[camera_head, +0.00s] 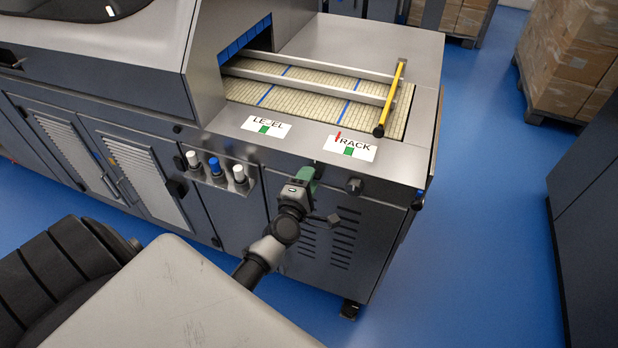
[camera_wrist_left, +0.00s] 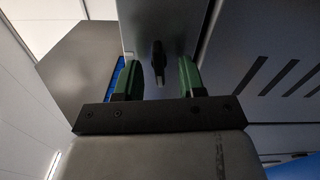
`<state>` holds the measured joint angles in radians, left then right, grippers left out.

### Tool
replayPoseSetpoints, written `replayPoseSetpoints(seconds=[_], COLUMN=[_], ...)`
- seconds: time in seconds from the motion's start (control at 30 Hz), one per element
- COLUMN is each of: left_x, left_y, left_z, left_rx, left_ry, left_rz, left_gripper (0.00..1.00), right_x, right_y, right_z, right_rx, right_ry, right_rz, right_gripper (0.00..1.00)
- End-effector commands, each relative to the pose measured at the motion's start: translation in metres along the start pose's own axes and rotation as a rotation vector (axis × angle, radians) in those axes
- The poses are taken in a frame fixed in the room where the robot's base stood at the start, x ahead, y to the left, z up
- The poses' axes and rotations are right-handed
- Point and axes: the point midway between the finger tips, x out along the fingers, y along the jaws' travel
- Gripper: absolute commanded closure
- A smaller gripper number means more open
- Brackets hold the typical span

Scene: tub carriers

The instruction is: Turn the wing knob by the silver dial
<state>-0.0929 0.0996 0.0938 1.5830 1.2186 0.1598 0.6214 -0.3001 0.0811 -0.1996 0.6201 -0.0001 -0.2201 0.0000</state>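A dark wing knob (camera_wrist_left: 158,60) stands on a grey panel in the left wrist view, seen between my two green fingers. My left gripper (camera_wrist_left: 158,78) is open, with a gap on both sides of the knob. In the head view my left gripper (camera_head: 307,176) is at the machine's front panel, below the white labels, and hides the panel behind it. A dark round knob (camera_head: 353,185) sits on the panel to the right of it, apart from the gripper. I cannot make out a silver dial. My right gripper is not in view.
White labels LEVEL (camera_head: 266,126) and TRACK (camera_head: 350,148) lie on the machine top by the conveyor belt (camera_head: 310,95). A yellow bar (camera_head: 392,95) crosses the belt's end. A bracket with white and blue buttons (camera_head: 214,166) is to the left. Blue floor (camera_head: 475,200) is clear at right.

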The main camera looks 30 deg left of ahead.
Motion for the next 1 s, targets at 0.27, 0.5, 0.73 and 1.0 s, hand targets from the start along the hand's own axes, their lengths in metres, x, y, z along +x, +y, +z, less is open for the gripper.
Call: replayPoseSetpoints(seconds=[0.27, 0.5, 0.73, 1.0], left_x=[-0.055, -0.09, -0.099, -0.099], left_y=[-0.003, -0.002, 0.0, -0.001], left_z=[-0.001, -0.001, 0.0, 0.0], left_rx=[0.0, 0.0, 0.0, 0.0], left_ry=[0.001, 0.001, 0.001, 0.001], left_rz=[-0.004, -0.003, -0.001, -0.001], left_gripper=[0.6, 0.6, 0.6, 0.6], right_x=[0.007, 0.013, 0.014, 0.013], right_y=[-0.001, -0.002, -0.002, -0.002], right_z=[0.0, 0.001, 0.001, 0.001], right_rx=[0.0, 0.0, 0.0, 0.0], right_ry=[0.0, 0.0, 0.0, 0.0], right_rz=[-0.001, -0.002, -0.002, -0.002], right_gripper=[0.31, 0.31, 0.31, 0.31])
